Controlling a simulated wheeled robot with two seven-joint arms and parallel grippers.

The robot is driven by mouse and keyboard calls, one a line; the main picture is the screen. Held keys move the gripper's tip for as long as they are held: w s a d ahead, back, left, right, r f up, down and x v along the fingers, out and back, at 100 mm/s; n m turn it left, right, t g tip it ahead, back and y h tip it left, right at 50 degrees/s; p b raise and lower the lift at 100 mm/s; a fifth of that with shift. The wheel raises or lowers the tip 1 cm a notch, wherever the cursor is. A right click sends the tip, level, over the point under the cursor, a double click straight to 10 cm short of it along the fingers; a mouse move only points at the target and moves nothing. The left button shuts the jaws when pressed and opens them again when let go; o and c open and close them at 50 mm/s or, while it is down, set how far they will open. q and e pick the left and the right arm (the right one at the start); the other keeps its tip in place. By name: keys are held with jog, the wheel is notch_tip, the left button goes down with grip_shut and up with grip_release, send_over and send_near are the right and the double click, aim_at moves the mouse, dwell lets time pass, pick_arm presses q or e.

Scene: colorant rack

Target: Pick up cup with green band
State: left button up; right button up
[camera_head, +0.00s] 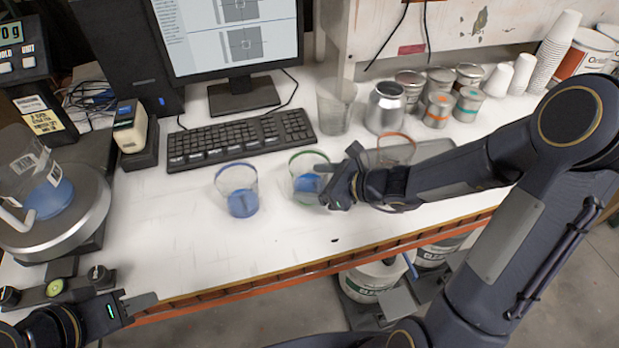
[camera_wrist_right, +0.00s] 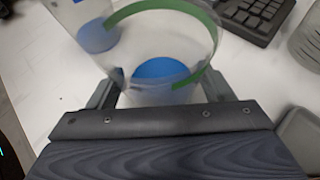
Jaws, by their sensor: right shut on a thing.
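The clear cup with a green band (camera_head: 309,175) holds some blue liquid and is near the middle of the white bench in the head view, upright or nearly so. My right gripper (camera_head: 343,180) is at its right side. In the right wrist view, the green-banded cup (camera_wrist_right: 165,42) sits between the two fingers of my right gripper (camera_wrist_right: 160,85), which are shut on it. I cannot tell whether its base touches the bench. My left gripper (camera_head: 138,304) is low at the left, away from the cup; its opening is unclear.
A blue-banded cup (camera_head: 238,190) stands close at the left, and an orange-banded cup (camera_head: 396,150) at the right, partly behind my right arm. A keyboard (camera_head: 240,138), clear beaker (camera_head: 336,107) and silver can (camera_head: 385,106) are behind. Bare bench lies in front.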

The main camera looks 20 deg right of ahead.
aim_at(316, 151)
jog(key=shift+c, duration=1)
jog(key=shift+r, duration=0.1)
notch_tip(316, 151, up, 10)
jog(key=p, duration=0.3)
